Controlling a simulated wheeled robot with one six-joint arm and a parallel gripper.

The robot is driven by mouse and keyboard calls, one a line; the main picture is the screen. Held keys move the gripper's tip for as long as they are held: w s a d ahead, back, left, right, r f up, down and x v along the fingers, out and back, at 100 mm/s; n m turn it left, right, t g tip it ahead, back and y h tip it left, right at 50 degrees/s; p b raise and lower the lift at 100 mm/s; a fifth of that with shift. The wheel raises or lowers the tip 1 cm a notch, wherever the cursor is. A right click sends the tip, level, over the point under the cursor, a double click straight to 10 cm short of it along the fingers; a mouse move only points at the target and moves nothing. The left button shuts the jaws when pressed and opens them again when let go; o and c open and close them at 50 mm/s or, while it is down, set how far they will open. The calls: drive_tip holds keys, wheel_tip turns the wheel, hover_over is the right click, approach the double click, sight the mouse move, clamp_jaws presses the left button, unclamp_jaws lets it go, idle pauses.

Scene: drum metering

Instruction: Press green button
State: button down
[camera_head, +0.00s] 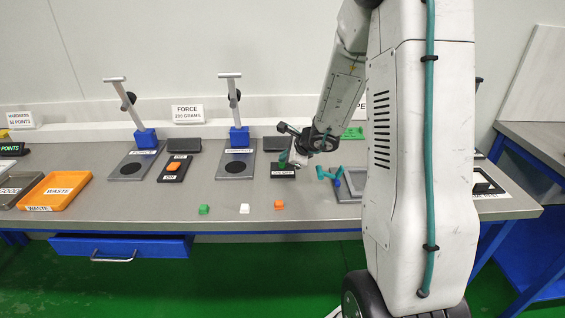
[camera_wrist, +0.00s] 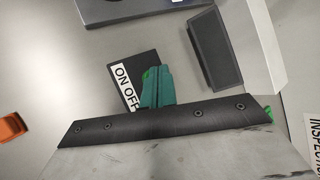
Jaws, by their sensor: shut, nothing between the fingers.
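The green button (camera_wrist: 146,74) shows only as a thin green sliver beside my fingertips in the wrist view. It is on a black switch box (camera_head: 283,169) with a white ON OFF label, on the grey bench right of the second press stand. My gripper (camera_head: 284,158), with teal fingers (camera_wrist: 157,87), is shut and empty, directly over the box. The fingers hide most of the button, and I cannot tell whether they touch it.
Green (camera_head: 204,210), white (camera_head: 244,209) and orange (camera_head: 279,204) small blocks lie at the bench's front. A press stand (camera_head: 237,137) rises left of my gripper. Another switch box with an orange button (camera_head: 174,166) and an orange waste tray (camera_head: 56,190) stand further left.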

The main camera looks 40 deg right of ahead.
drive_tip(key=shift+r, duration=0.6)
drive_tip(key=shift+r, duration=3)
